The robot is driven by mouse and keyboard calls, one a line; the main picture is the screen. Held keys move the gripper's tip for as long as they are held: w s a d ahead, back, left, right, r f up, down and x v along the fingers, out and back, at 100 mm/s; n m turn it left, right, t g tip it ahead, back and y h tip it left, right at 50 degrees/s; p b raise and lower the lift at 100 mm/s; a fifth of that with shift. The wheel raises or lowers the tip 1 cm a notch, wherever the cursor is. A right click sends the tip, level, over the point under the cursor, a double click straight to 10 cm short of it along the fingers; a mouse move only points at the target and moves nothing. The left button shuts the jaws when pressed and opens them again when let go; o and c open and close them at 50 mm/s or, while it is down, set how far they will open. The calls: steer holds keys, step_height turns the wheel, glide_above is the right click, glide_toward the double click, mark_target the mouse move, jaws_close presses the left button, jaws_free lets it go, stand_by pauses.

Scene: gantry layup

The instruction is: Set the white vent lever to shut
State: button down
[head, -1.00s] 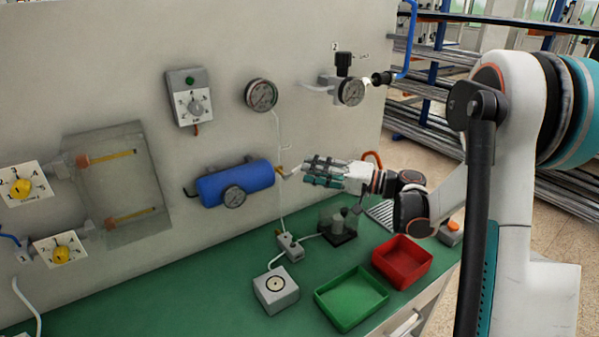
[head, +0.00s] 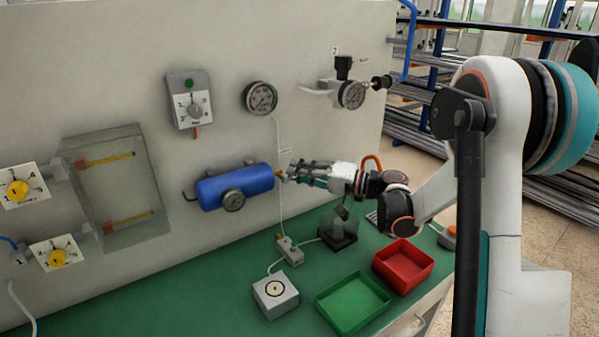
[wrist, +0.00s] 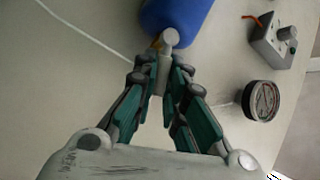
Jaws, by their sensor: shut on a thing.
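The blue tank (head: 222,187) is fixed to the grey wall panel, with a brass fitting at its right end. The white vent lever (wrist: 164,68) sits at that end and shows in the wrist view as a short pale bar with a round end. My gripper (head: 291,173) is at the tank's right end, level with the fitting, and hides most of the lever in the head view. In the wrist view my gripper (wrist: 162,80) has its teal fingers closed at the tips on both sides of the lever, near the tank (wrist: 180,14).
A round gauge (head: 261,98) and a dial box (head: 188,101) are on the panel above. A regulator with a gauge (head: 351,94) is at upper right. A green tray (head: 352,326) and a red tray (head: 405,280) stand on the bench below. A white cord hangs behind the fingertips.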

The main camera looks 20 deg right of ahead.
mark_target(285, 178)
steer(key=shift+a+r+n+g+h+p, duration=0.2)
steer(key=shift+r+n+g+h+p, duration=0.3)
steer(key=shift+n+p, duration=0.5)
steer(key=p, duration=0.1)
steer(key=r+n+h+p, duration=0.1)
steer(key=shift+s+a+r+h+p, duration=0.1)
steer(key=shift+s+a+h+p, duration=0.05)
steer(key=shift+a+h+p, duration=0.15)
steer(key=n+h+p, duration=0.1)
steer(key=a+n+h+p, duration=0.1)
steer(key=r+n+p, duration=0.1)
steer(key=shift+s+a+h, duration=0.2)
steer(key=shift+s+h, duration=0.05)
steer(key=shift+h, duration=0.15)
steer(key=shift+s+a+n+h+p, duration=0.15)
steer(key=shift+a+n+h+p, duration=0.4)
steer(key=shift+n+h, duration=0.3)
steer(key=shift+s+a+n+h+p, duration=0.15)
steer(key=shift+a+n+h+p, duration=0.35)
steer(key=shift+h, duration=0.55)
steer(key=shift+n, duration=0.25)
steer(key=shift+d, duration=0.1)
